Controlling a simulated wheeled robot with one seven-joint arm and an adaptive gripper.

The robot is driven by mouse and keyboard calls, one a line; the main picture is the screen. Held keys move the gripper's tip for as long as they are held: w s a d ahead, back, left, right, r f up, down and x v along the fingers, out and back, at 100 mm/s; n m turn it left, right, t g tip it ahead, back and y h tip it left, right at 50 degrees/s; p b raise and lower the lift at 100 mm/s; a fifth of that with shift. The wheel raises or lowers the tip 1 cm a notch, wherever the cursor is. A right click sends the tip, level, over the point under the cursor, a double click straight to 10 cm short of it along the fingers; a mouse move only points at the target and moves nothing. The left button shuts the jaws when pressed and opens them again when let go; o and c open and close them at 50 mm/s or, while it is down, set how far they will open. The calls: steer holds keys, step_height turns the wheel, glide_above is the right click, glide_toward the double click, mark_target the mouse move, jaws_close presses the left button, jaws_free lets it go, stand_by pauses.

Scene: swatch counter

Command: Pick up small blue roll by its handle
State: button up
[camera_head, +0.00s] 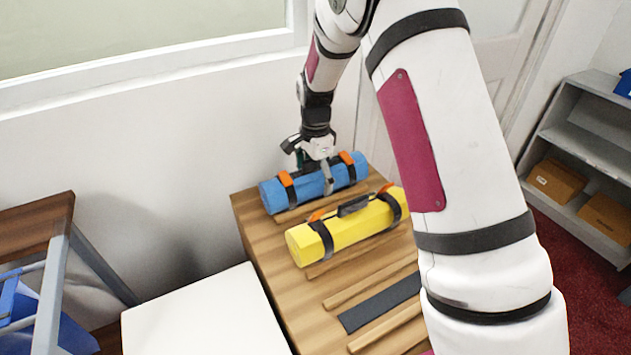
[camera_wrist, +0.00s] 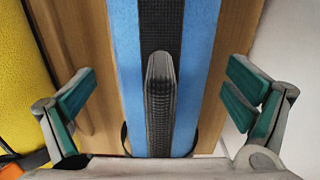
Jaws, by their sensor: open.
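The small blue roll (camera_head: 309,186) lies at the back of the wooden counter, with black straps and orange buckles around it. In the wrist view the blue roll (camera_wrist: 205,60) runs up the middle, and its black handle (camera_wrist: 160,105) stands along its top. My gripper (camera_head: 316,178) is over the middle of the roll, pointing down. In the wrist view my gripper (camera_wrist: 168,95) is open, with one finger on each side of the roll and the handle between them. The fingers appear apart from the handle. Contact with the roll's sides cannot be told.
A yellow roll (camera_head: 345,231) with a black handle lies in front of the blue one, close to my gripper's left finger in the wrist view. The wooden counter (camera_head: 262,231) has low slats. A wall stands behind. A white surface (camera_head: 205,318) is at the front left.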

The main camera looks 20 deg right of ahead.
steer(key=shift+f, duration=0.25)
steer(key=c, duration=1.4)
steer(key=shift+r, duration=0.1)
